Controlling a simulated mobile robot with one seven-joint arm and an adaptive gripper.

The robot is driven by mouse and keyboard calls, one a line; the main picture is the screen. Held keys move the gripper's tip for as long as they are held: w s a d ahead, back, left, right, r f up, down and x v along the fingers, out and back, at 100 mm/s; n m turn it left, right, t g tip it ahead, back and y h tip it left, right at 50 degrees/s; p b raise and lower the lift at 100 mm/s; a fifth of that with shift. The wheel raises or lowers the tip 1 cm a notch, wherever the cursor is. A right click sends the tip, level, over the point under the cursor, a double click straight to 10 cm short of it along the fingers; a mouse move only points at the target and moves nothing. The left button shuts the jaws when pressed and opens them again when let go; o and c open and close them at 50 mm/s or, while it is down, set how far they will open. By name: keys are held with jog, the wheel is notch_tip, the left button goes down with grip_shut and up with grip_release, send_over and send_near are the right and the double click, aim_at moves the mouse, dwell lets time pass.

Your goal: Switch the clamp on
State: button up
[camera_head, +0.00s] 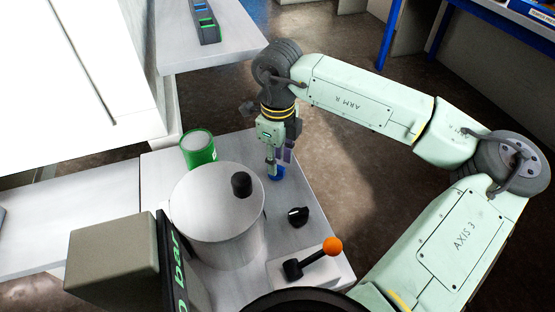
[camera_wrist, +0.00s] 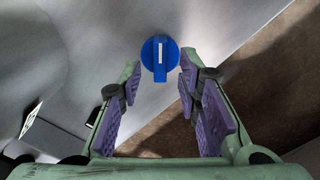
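A round blue knob (camera_wrist: 160,50) with a raised grip bar and a white line shows in the wrist view, ahead of my fingertips and about centred between them. The line runs up and down in that picture. In the head view the blue knob (camera_head: 277,174) sits at the far right edge of the white bench, partly hidden by my gripper (camera_head: 279,163). My gripper, also in the wrist view (camera_wrist: 160,82), is open with purple pads and nothing between them. It appears close to the knob and apart from it. No label naming the clamp is readable.
A grey cylindrical vessel (camera_head: 217,218) with a black lid knob stands left of my gripper, with a green can (camera_head: 198,149) behind. A black knob (camera_head: 298,216) and an orange-balled lever (camera_head: 313,257) are nearer. A display (camera_head: 172,262) reads "0 bar". Floor lies open to the right.

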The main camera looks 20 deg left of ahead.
jog(key=shift+f, duration=1)
grip_shut()
